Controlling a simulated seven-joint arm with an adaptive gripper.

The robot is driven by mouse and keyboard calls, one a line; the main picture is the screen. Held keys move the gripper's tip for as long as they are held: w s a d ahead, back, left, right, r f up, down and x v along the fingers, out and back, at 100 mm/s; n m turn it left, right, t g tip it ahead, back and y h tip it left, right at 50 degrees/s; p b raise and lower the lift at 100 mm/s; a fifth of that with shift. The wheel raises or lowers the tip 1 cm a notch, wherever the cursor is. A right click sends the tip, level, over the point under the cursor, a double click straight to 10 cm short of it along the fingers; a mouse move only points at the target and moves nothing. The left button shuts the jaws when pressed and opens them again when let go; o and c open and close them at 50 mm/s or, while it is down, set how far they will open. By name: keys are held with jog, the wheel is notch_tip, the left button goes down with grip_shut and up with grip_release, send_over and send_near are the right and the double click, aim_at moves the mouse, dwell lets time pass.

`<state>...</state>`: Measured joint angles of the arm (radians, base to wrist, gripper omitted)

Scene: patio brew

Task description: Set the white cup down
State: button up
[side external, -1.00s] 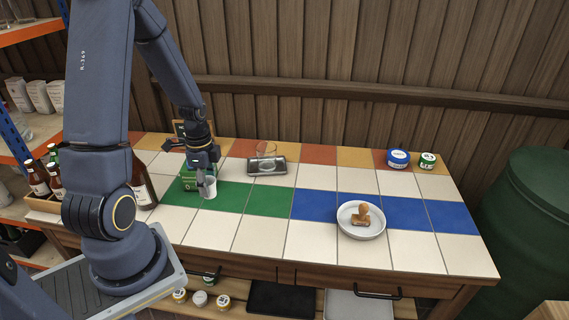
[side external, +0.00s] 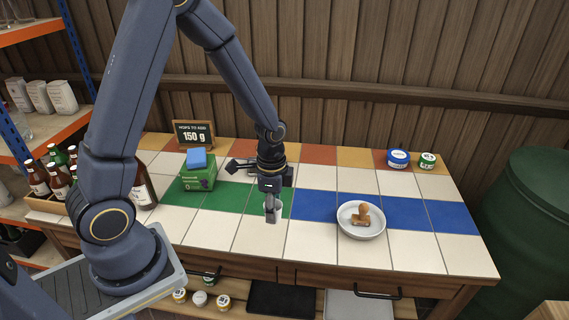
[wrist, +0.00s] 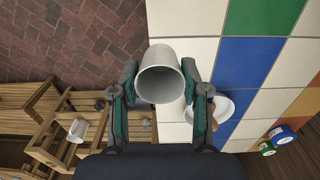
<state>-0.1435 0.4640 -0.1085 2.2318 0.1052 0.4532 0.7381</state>
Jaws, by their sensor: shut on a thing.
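The white cup (side external: 271,213) is held in my gripper (side external: 271,207) over the tiled counter, around where the green and blue tiles meet. In the wrist view the cup (wrist: 161,84) sits between my two dark fingers (wrist: 160,82), one on each side, with its open mouth towards the camera. My gripper is shut on it. My fingers partly cover the cup in the side view. I cannot tell whether its base touches the tiles.
A white dish (side external: 347,229) holding a brown wooden thing stands to the right. A green box (side external: 198,178) with a blue block on top is to the left, before a sign (side external: 194,134). Blue and green tins (side external: 398,158) stand back right.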

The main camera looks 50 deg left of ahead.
jog(key=w+f, duration=0.2)
jog(key=w, duration=0.2)
jog(key=w+f, duration=0.3)
jog(key=w, duration=0.1)
jog(key=w+f, duration=0.3)
jog(key=w, duration=0.1)
jog(key=shift+a+f, duration=0.25)
jog(key=shift+w+f, duration=0.1)
jog(key=shift+f, duration=0.1)
jog(key=shift+w+f, duration=0.15)
jog(key=shift+f, duration=0.75)
jog(key=shift+w+f, duration=0.15)
jog(key=shift+f, duration=0.75)
jog(key=shift+f, duration=0.15)
jog(key=o, duration=0.8)
